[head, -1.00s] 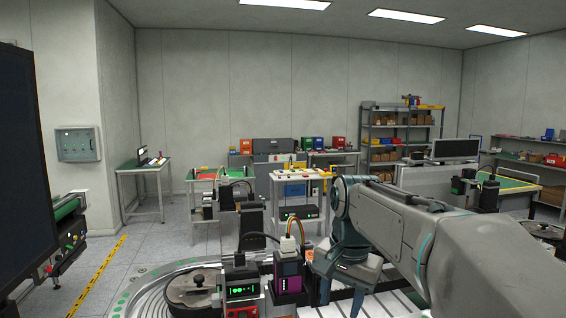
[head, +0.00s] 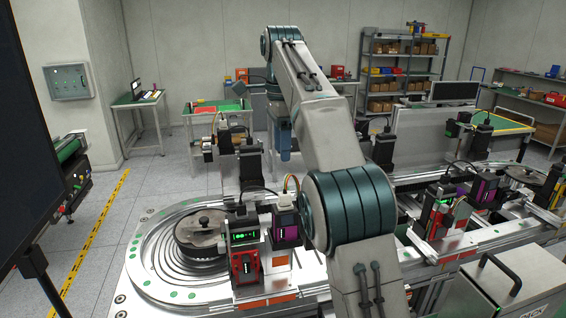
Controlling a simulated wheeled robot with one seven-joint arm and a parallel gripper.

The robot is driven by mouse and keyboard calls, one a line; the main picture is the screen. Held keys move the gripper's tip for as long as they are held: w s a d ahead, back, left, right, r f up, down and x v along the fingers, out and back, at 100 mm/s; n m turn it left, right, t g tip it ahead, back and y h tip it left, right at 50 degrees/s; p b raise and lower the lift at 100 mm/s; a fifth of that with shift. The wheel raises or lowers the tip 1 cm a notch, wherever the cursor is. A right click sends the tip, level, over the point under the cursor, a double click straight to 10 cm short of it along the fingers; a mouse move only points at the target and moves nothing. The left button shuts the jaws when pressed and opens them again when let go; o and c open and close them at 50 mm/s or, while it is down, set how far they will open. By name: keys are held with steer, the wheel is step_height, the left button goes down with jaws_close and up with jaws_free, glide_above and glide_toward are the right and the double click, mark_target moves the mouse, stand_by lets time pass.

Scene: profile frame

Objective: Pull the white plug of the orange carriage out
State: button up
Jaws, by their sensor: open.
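The orange carriage (head: 265,302) is at the front of the track, left of my arm, with its orange base partly in view. It bears a black unit with a green display (head: 243,237), a red part (head: 245,267) and a black and purple unit (head: 287,230). The white plug (head: 289,200) looks small on top of the purple unit, with coloured cables rising from it. My gripper (head: 284,160) hangs at the end of my raised arm, above and beyond the plug, apart from it. It is open and looks empty; its fingertips are partly hidden.
A round dark disc with a knob (head: 202,228) sits on the track's left loop. Another carriage with green, red and purple parts (head: 450,205) stands on the right. A grey case with a handle (head: 500,285) is front right. My arm hides the middle of the track.

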mark_target(283, 194)
step_height(283, 194, down, 13)
steer(key=b, duration=0.2)
steer(key=shift+f+b, duration=0.15)
steer(key=shift+b, duration=0.15)
jaws_close()
